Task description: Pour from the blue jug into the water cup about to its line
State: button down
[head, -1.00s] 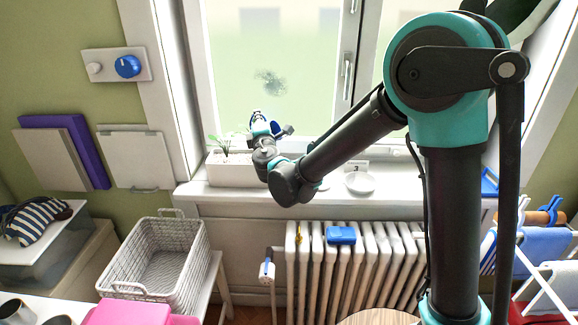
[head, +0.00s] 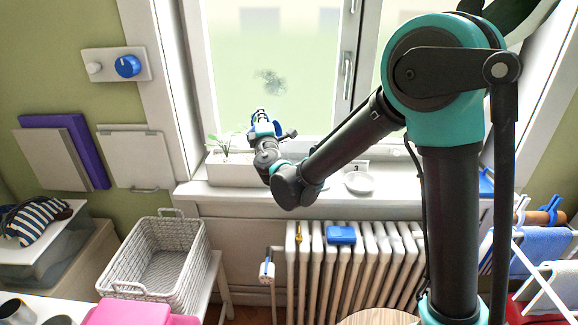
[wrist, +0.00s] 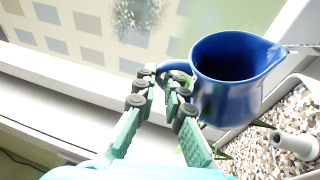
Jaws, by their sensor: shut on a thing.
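The blue jug (wrist: 228,85) is large in the wrist view, its mouth facing the camera and its spout to the right. My gripper (wrist: 172,88) is shut on the jug's handle (wrist: 176,70). A thin clear streak runs off to the right from the spout; I cannot tell for sure that it is water. The jug's inside is dark and no water level shows. A small white tube-like piece (wrist: 296,145) stands in pebbles below the spout; I cannot tell whether it is the water cup. In the head view the jug (head: 263,126) is small, above the planter, at my gripper (head: 266,137).
A white planter (head: 232,174) with pebbles and a green plant stands on the windowsill (head: 330,199). A white saucer (head: 359,183) lies to its right. The window is behind. A radiator (head: 375,262) and a wire basket (head: 160,255) are below.

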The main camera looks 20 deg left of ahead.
aim_at(254, 128)
jog(key=shift+d+f+m+t, duration=0.2)
jog(key=shift+m+t, duration=0.1)
jog(key=shift+m, duration=0.3)
dwell(0.6)
jog(key=shift+d+f+m+t, duration=0.2)
jog(key=shift+d+m+t, duration=0.1)
jog(key=shift+d+m, duration=0.2)
jog(key=shift+f+m+h, duration=0.2)
jog(key=shift+m+h, duration=0.1)
jog(key=shift+m, duration=0.1)
dwell(0.5)
jog(key=shift+a+r+n, duration=0.25)
jog(key=shift+a+n, duration=0.2)
jog(key=shift+a, duration=0.15)
jog(key=shift+a+r+n, duration=0.25)
jog(key=shift+a+n, duration=0.2)
jog(key=shift+a, duration=0.15)
jog(key=shift+a+r+n+g, duration=0.2)
jog(key=shift+a+n+g, duration=0.1)
jog(key=shift+n+g, duration=0.2)
jog(key=shift+a+n, duration=0.25)
jog(key=shift+n, duration=0.15)
jog(key=shift+a+f+n+g, duration=0.4)
jog(key=shift+f+n+g, duration=0.2)
jog(key=shift+n, duration=0.2)
jog(key=shift+a+r+n+g, duration=0.2)
jog(key=shift+a+n+g, duration=0.35)
jog(key=shift+n, duration=0.35)
